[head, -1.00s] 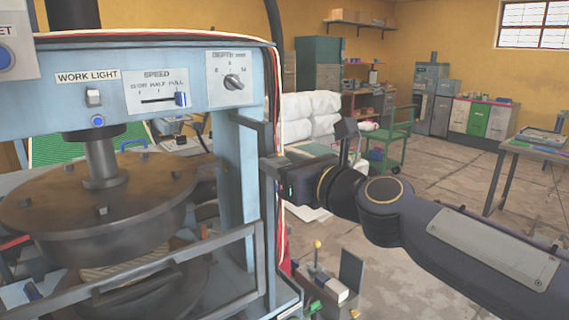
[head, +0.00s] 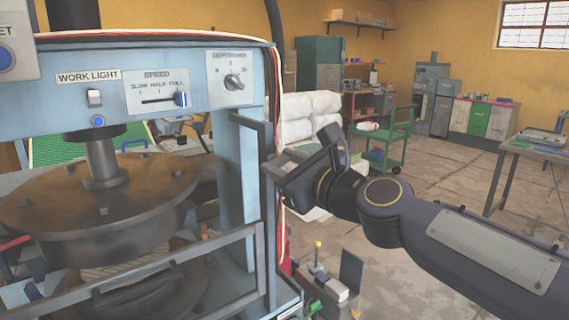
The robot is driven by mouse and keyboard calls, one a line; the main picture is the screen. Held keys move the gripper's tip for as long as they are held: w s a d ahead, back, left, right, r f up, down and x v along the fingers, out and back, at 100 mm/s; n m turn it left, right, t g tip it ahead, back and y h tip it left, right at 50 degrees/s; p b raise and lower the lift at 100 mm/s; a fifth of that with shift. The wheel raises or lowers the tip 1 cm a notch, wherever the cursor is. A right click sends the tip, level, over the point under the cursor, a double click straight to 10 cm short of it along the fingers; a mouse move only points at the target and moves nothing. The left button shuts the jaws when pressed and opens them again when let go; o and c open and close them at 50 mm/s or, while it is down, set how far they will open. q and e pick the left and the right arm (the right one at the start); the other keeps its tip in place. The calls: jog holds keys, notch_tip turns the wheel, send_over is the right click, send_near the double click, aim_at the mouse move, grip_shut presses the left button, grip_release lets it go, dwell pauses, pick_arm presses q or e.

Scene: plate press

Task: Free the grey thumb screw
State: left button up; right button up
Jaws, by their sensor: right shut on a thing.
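My right gripper (head: 274,172) reaches in from the right to the grey upright edge of the guard frame (head: 267,235) on the press's right side. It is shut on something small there. I take this to be the grey thumb screw, but the screw itself is hidden behind the fingers and hand, so I cannot see its turn or seating. The gripper body is rolled, its top block tilted to the left. My left gripper is not in view.
The press's round dark platen (head: 110,200) is at the left, behind the guard's rail (head: 160,270). The blue panel (head: 150,95) above carries a speed slider (head: 181,99) and a depth knob (head: 233,82). White sacks (head: 310,112) and a green cart (head: 385,140) stand farther back.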

jog(key=n, duration=0.4)
jog(key=shift+n, duration=0.4)
jog(key=n, duration=0.4)
jog(key=shift+f+n, duration=0.1)
jog(key=shift+n, duration=0.2)
jog(key=n, duration=0.4)
jog(key=shift+f+n+b, duration=0.1)
jog(key=shift+n+b, duration=0.2)
jog(key=n, duration=0.3)
jog(key=shift+a+n, duration=0.1)
jog(key=shift+n, duration=0.2)
jog(key=shift+f+n+b, duration=0.2)
jog(key=shift+n+b, duration=2.7)
jog(key=shift+n, duration=4.3)
